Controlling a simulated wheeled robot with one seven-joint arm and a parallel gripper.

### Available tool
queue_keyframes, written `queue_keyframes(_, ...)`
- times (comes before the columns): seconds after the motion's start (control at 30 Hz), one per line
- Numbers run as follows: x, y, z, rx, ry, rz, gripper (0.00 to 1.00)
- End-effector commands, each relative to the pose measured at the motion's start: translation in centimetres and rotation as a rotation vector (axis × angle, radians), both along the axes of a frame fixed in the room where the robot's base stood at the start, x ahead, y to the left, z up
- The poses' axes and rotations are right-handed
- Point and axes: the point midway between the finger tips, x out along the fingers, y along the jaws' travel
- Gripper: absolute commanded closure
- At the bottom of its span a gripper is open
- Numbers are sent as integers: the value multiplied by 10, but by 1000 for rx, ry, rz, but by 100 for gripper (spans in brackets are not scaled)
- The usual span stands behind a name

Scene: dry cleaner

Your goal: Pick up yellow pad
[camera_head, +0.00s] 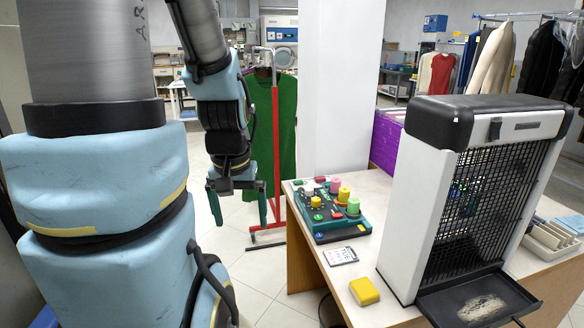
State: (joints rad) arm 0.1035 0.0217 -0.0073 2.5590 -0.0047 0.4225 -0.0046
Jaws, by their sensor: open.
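The yellow pad (364,291) is a small block with rounded corners lying on the light counter, near its front edge and just left of the white and black machine. My gripper (242,210) hangs from the arm at the left, fingers pointing down. It is open and empty, to the left of the counter and well apart from the pad. Nothing covers the pad from this view.
The white and black machine (415,190) with a grille and a black tray stands right of the pad. A green device with coloured spools (334,210) and a small card (340,256) lie behind the pad. A red garment stand (275,150) is behind my gripper. Bare counter (375,250) surrounds the card.

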Motion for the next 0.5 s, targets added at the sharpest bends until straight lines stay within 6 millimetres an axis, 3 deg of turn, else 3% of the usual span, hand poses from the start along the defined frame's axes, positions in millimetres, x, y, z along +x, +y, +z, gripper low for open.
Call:
queue_keyframes(0.17,1,-3,-2,7,2,-36,0)
queue_keyframes(0.27,9,-21,-11,48,16,-247,0)
queue_keyframes(0.37,20,-59,-30,121,41,-660,0)
queue_keyframes(0.5,28,-137,-64,231,67,-1404,0)
